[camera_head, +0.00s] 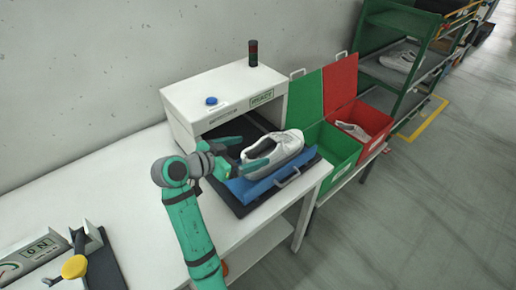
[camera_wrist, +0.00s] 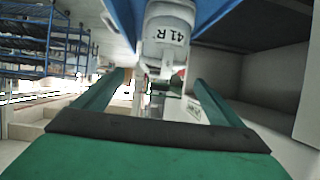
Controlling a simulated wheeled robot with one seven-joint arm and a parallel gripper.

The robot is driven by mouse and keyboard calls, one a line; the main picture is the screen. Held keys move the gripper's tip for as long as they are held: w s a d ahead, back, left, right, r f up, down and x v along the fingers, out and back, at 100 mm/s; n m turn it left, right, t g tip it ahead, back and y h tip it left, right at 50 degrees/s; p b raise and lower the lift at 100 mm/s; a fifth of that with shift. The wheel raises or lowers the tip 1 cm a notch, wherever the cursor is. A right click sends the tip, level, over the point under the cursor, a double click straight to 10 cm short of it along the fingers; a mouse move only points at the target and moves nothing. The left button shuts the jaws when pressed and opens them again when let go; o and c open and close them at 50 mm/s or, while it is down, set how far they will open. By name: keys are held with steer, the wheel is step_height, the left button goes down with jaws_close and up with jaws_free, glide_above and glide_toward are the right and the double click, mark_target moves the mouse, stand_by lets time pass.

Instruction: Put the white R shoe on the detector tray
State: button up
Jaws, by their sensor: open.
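The white shoe (camera_head: 285,148) rests on the blue detector tray (camera_head: 268,189) in front of the white detector box. In the wrist view its heel (camera_wrist: 168,28) bears a label reading "41 R", and blue tray (camera_wrist: 208,14) shows beside it. My gripper (camera_head: 240,153) is open at the heel end of the shoe, with one finger overlapping the heel in the head view. In the wrist view my gripper (camera_wrist: 160,90) has its fingers wide apart with nothing clamped between them. Contact between fingers and shoe cannot be told.
The white detector box (camera_head: 190,100) stands behind the tray. A green bin (camera_head: 335,150) and a red bin (camera_head: 372,118) holding a light shoe (camera_head: 353,130) stand to the right. A green rack (camera_head: 385,30) carries another pale shoe (camera_head: 398,62). A scale (camera_head: 40,255) sits at lower left.

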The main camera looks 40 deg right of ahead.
steer(key=shift+v, duration=2.25)
